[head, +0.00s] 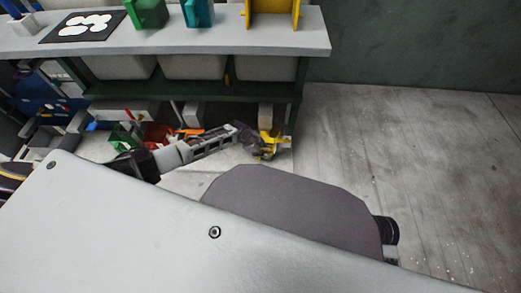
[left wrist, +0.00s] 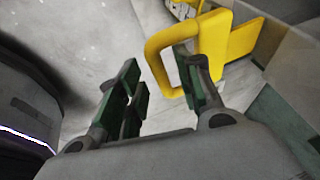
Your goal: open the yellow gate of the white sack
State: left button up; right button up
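The yellow gate (head: 269,143) is low by the right end of the shelving, under a pale upright piece (head: 265,115) that may be part of the white sack. My left gripper (head: 254,146) reaches it from the left. In the left wrist view the gate's yellow loop handle (left wrist: 156,58) and flat plate (left wrist: 243,40) show. My left gripper (left wrist: 158,66) is open, its green-padded fingers apart. The right finger overlaps the loop's opening; the loop's outer bar appears between the fingertips. I cannot tell whether they touch. My right gripper is out of view.
A shelf (head: 200,45) holds green, teal and yellow pieces, with grey bins (head: 192,66) beneath. Red, green and orange items (head: 160,133) crowd the lower level beside my left arm. Floor (head: 400,140) to the right is clear.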

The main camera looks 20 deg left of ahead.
pick_arm(q)
jog(key=shift+r, duration=0.2)
jog(key=v, duration=1.1)
jog(key=shift+s+r, duration=0.15)
jog(key=shift+r, duration=0.1)
dwell(0.4)
jog(key=shift+a, duration=0.15)
dwell(0.3)
